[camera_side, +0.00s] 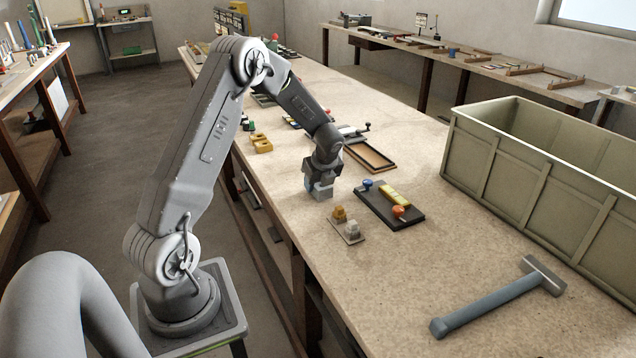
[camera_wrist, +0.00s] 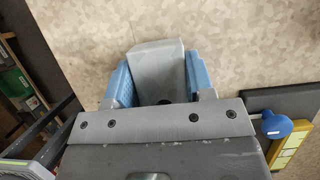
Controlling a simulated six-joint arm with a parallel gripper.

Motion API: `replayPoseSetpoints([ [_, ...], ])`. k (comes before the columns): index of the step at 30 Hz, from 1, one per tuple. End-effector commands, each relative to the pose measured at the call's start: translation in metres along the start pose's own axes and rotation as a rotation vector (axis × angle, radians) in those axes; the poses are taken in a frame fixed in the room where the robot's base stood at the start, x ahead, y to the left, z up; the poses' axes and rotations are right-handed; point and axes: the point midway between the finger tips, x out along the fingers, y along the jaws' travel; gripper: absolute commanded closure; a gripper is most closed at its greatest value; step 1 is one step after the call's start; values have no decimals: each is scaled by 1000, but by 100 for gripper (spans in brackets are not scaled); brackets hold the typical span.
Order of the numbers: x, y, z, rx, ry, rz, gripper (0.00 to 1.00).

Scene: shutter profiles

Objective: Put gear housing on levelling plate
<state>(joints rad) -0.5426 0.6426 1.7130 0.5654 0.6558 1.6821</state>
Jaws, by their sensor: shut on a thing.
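My gripper (camera_side: 320,183) is low over the near-left part of the bench in the side view. In the wrist view its two blue fingers (camera_wrist: 157,78) are shut on a smooth grey block, which I take to be the gear housing (camera_wrist: 159,58). In the side view the grey housing (camera_side: 323,194) shows only in part below the fingers; whether it touches the bench I cannot tell. A dark flat plate with a blue knob, a yellow bar and an orange knob, likely the levelling plate (camera_side: 376,207), lies just right of my gripper. Its blue-knob corner shows in the wrist view (camera_wrist: 285,103).
A small plate with yellow and grey blocks (camera_side: 348,238) lies nearer the camera. A hammer (camera_side: 490,302) lies at the front right. A large green crate (camera_side: 530,180) stands at right. A wooden-rimmed tray (camera_side: 370,156) and yellow blocks (camera_side: 262,146) lie behind. Bench right of the plate is clear.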

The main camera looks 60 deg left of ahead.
Motion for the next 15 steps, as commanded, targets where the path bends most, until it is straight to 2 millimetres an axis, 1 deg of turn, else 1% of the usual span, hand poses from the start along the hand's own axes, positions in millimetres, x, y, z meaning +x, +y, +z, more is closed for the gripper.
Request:
replayPoseSetpoints([
  [11, 4, -1, -1, 1, -2, -3, 88],
  [12, 4, 0, -2, 1, -1, -1, 49],
  [15, 4, 0, -1, 1, -1, -1, 40],
])
